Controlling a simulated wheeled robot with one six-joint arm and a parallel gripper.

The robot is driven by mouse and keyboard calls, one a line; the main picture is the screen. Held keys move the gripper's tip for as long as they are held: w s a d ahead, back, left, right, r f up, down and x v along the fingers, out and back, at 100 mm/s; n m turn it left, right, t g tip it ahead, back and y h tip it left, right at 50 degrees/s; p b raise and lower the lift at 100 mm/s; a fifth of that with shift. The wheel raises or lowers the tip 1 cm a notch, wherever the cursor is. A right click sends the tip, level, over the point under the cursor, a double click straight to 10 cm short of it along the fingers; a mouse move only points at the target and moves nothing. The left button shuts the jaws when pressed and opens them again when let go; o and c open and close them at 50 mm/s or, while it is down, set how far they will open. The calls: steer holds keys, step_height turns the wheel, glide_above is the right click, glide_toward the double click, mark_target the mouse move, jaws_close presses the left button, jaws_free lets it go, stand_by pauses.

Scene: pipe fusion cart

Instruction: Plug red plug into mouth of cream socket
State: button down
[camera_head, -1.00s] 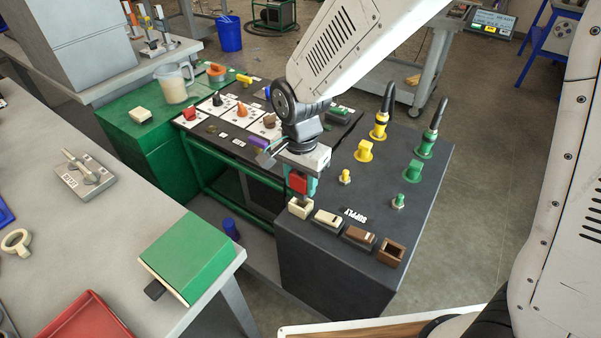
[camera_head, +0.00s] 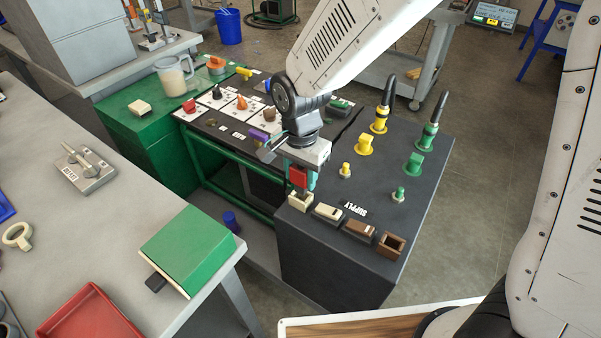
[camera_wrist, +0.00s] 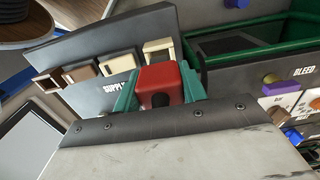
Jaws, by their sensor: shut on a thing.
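My gripper (camera_head: 300,180) is shut on the red plug (camera_head: 298,175) and holds it upright at the left front corner of the dark cart top. The cream socket (camera_head: 293,205) is directly below, its mouth facing up. The plug's grey lower end overlaps the socket's mouth in the head view; I cannot tell whether it is inside. In the wrist view, the red plug (camera_wrist: 160,82) sits between the green fingers (camera_wrist: 190,83), and the cream socket (camera_wrist: 158,46) shows just beyond it. The plug's lower end is hidden there.
Beside the cream socket stand a cream-topped socket (camera_head: 328,212), a brown one (camera_head: 359,232) and an open brown one (camera_head: 391,245). Yellow and green connectors (camera_head: 413,164) stand farther back on the cart. A green-framed panel (camera_head: 235,155) lies to the left.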

steer(key=shift+f, duration=2.1)
steer(key=c, duration=0.7)
jaws_free()
step_height(320, 180, up, 8)
steer(key=shift+f, duration=0.1)
